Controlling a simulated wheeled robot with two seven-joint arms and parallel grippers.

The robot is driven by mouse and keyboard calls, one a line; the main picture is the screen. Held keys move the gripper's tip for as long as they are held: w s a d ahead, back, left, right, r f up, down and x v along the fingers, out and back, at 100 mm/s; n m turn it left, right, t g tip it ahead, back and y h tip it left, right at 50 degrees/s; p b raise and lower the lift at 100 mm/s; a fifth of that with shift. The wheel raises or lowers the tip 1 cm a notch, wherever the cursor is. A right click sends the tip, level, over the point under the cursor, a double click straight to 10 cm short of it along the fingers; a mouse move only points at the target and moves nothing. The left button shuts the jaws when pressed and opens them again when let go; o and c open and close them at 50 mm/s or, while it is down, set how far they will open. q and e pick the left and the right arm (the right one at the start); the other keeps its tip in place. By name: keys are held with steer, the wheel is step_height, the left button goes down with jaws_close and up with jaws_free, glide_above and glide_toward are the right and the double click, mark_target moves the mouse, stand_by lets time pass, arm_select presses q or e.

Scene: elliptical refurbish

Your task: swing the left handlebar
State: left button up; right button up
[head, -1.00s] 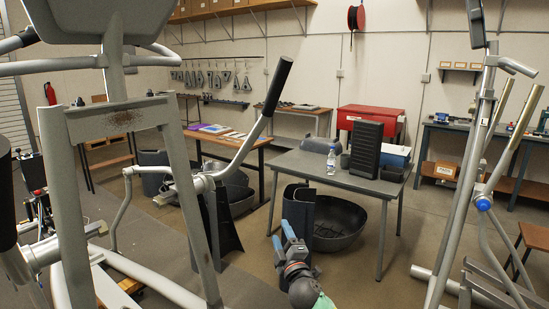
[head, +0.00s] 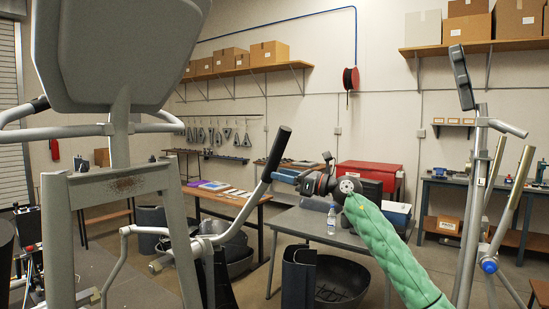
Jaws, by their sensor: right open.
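The elliptical's grey frame (head: 125,180) fills the left of the head view. On its picture-right side a silver handlebar rises at a slant to a black grip (head: 277,150). A second black grip (head: 6,240) is cut off at the left edge; the view does not settle which one is called left. My right gripper (head: 275,177), on the green-sleeved arm from the lower right, is open. My left gripper is not in view.
Behind my right arm stands a grey table (head: 300,222) with a water bottle (head: 332,221). A dark bin (head: 340,285) is beneath it. Another exercise machine (head: 475,190) with silver bars stands at the right. A wooden-topped bench (head: 225,196) lies behind the handlebar.

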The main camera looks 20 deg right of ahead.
mark_target(275, 158)
steer(key=shift+n+g+h, duration=0.3)
steer(key=shift+n+h, duration=0.3)
steer(key=shift+h, duration=0.2)
steer(key=d+r, duration=0.3)
steer(key=r, duration=0.1)
steer(key=shift+w+d, duration=0.4)
steer(key=p+x, duration=0.1)
steer(key=x, duration=0.2)
steer(key=p+x, duration=0.2)
steer(key=x, duration=0.2)
steer(key=shift+w+d+r, duration=0.1)
steer(key=shift+w+d, duration=0.1)
steer(key=shift+w, duration=0.05)
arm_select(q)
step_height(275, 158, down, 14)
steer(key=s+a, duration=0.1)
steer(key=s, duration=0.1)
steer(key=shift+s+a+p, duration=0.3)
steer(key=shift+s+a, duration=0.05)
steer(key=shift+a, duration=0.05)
arm_select(e)
steer(key=shift+w+a, duration=0.15)
jaws_close()
